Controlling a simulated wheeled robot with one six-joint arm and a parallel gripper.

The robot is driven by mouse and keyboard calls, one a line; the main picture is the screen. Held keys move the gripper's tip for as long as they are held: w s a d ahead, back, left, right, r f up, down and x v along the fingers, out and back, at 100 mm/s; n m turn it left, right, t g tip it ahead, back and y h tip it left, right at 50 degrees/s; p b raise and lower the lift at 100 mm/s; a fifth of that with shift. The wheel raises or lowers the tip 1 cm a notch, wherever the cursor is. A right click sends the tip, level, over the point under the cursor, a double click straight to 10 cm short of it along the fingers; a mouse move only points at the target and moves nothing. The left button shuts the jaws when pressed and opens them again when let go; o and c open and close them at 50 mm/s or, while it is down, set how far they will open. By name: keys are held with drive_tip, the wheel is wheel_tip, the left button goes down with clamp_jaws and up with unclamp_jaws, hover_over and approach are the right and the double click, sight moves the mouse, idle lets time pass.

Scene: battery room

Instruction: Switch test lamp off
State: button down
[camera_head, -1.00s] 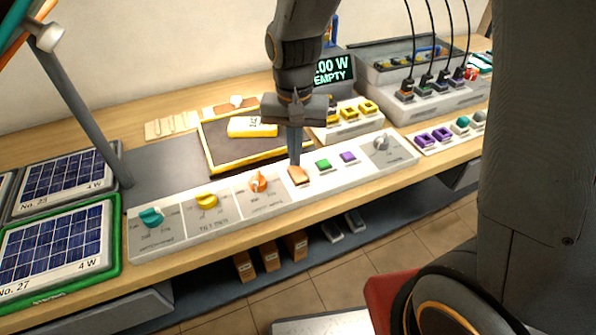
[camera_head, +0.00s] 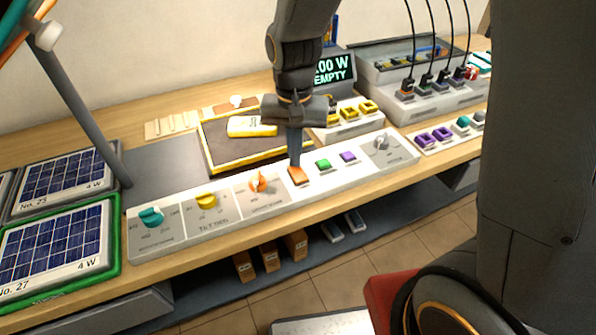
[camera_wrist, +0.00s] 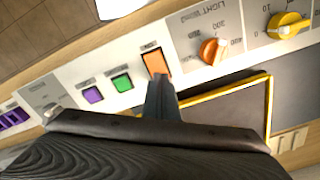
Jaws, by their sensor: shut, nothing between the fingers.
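A white control panel (camera_head: 226,226) runs along the front of the bench. It carries a teal knob (camera_head: 151,217), a yellow knob (camera_head: 207,200), an orange knob (camera_head: 258,182), an orange button (camera_head: 299,176), a green button (camera_head: 323,164), a purple button (camera_head: 347,156) and a grey knob (camera_head: 381,142). My gripper (camera_head: 295,163) is shut and empty, pointing down with its tip at the orange button. In the wrist view the fingertips (camera_wrist: 160,82) overlap the lower edge of the orange button (camera_wrist: 155,62); its label is too small to read surely. A lamp head (camera_head: 47,37) on a grey post stands at the left.
Solar panels (camera_head: 50,245) lie at the left. A yellow-edged dark tray (camera_head: 215,158) holding a yellow block (camera_head: 252,127) lies behind the panel. A display (camera_head: 331,70) reads "EMPTY". Cabled sockets (camera_head: 435,92) stand at the back right.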

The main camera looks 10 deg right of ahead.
drive_tip(key=shift+f, duration=0.55)
idle(0.4)
wheel_tip(320, 180, up, 7)
drive_tip(key=p, duration=0.6)
idle(0.5)
